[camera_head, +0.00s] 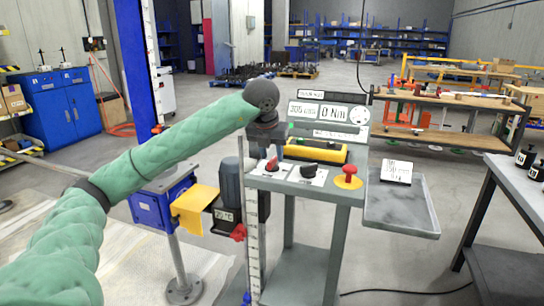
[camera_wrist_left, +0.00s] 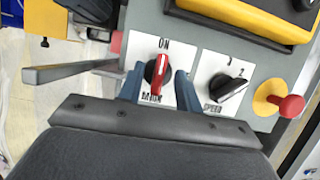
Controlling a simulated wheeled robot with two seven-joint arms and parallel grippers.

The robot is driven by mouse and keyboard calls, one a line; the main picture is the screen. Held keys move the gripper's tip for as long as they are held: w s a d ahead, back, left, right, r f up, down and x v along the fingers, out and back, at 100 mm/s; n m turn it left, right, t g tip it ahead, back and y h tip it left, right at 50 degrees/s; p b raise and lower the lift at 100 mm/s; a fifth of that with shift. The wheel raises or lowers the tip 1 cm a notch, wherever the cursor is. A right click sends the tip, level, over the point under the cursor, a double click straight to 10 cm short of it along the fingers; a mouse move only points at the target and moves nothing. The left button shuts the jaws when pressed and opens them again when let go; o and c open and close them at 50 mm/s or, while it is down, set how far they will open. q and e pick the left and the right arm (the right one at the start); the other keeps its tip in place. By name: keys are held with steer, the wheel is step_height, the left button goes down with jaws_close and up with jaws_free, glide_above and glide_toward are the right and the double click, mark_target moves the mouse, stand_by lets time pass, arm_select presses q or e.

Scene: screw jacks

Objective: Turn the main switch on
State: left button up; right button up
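The main switch (camera_wrist_left: 157,74) is a black dial with a red handle on a white plate, with "ON" printed above it and a "MAIN" label below, partly covered. Its red handle points nearly along the line toward "ON", tilted slightly. In the head view the switch (camera_head: 271,165) is on the left of the grey control panel. My left gripper (camera_wrist_left: 160,85) is open, with one blue finger on each side of the switch. Narrow gaps seem to show between fingers and dial; contact cannot be told. The left gripper (camera_head: 268,150) reaches down over the panel. My right gripper is not in view.
A black speed knob (camera_wrist_left: 228,88) sits close to the right finger. A red mushroom button (camera_wrist_left: 290,105) on a yellow base is further right. A yellow-black box (camera_head: 315,150) and display stand behind the switches. A grey tray (camera_head: 405,215) is right of the panel.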

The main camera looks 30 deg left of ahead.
arm_select(q)
steer(key=v, duration=0.6)
steer(key=shift+r, duration=0.2)
